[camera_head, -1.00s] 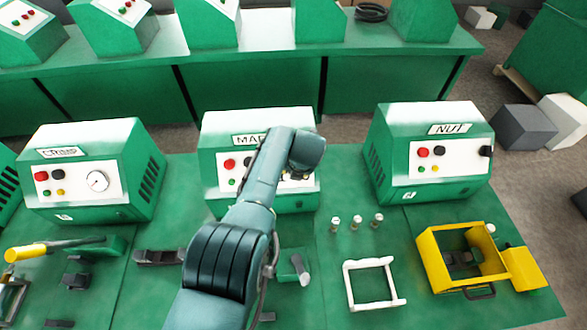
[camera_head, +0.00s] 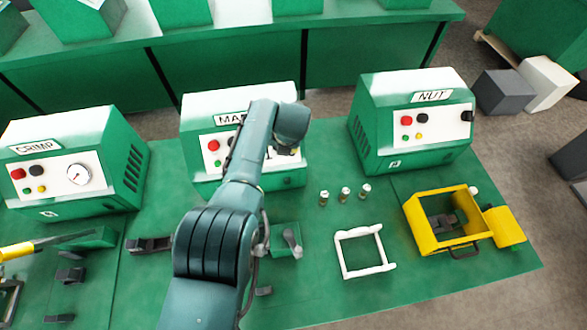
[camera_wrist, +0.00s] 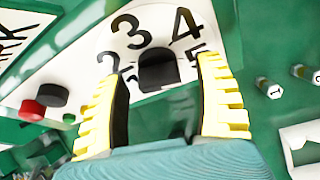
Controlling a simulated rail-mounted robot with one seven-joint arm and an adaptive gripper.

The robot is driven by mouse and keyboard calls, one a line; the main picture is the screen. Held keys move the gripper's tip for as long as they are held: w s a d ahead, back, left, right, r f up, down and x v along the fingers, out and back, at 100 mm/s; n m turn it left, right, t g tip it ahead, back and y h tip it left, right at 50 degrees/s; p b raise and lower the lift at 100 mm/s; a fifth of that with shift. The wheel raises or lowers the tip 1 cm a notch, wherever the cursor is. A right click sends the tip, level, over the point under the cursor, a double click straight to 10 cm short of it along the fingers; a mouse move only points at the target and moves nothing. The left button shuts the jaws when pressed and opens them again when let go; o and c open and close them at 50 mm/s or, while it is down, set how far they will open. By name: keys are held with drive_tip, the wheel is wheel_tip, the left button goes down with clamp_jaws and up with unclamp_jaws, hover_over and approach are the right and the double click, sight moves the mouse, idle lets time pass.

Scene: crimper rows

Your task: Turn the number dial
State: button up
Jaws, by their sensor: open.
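The number dial (camera_wrist: 157,70) shows in the wrist view as a dark knob on a white face with the numbers 2, 3, 4 and 5 around it. My gripper (camera_wrist: 160,75) is open, with its two yellow ribbed fingers on the left and right of the knob. I cannot tell whether either finger touches it. In the head view the dial is hidden behind my arm, which reaches to the front of the middle green machine (camera_head: 205,175), labelled "MA..." where my arm cuts off the word.
Red (camera_wrist: 32,111) and black (camera_wrist: 53,95) buttons sit left of the dial in the wrist view. The CRIMP machine (camera_head: 120,165) and NUT machine (camera_head: 385,140) stand on either side. A white frame (camera_head: 341,255), a yellow box frame (camera_head: 420,240) and small posts (camera_head: 345,194) are on the bench.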

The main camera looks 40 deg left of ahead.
drive_tip(key=shift+v, duration=0.75)
drive_tip(key=s+d, duration=0.5)
drive_tip(key=d, duration=0.5)
drive_tip(key=shift+s+d, duration=0.4)
